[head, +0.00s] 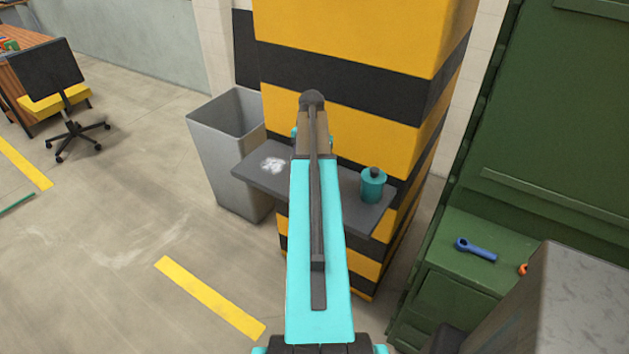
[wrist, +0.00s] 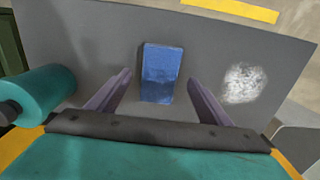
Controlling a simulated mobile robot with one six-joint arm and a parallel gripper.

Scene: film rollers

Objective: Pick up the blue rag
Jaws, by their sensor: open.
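The blue rag (wrist: 161,73) shows in the wrist view as a small blue block-like shape on a grey shelf (wrist: 215,28). My gripper (wrist: 160,88) is open, with one finger to the left of the rag and one to the right. The rag lies between and slightly beyond the fingers, and I see no contact. In the head view my arm covers the middle of the shelf (head: 258,180), so the rag and the fingertips are hidden there.
A teal bottle (head: 373,185) stands on the shelf; it also shows in the wrist view (wrist: 45,95). A white patch (head: 273,165) lies on the shelf's other side. Behind is a striped pillar (head: 360,35). A grey bin (head: 228,130) stands left; a green machine (head: 560,120) stands right.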

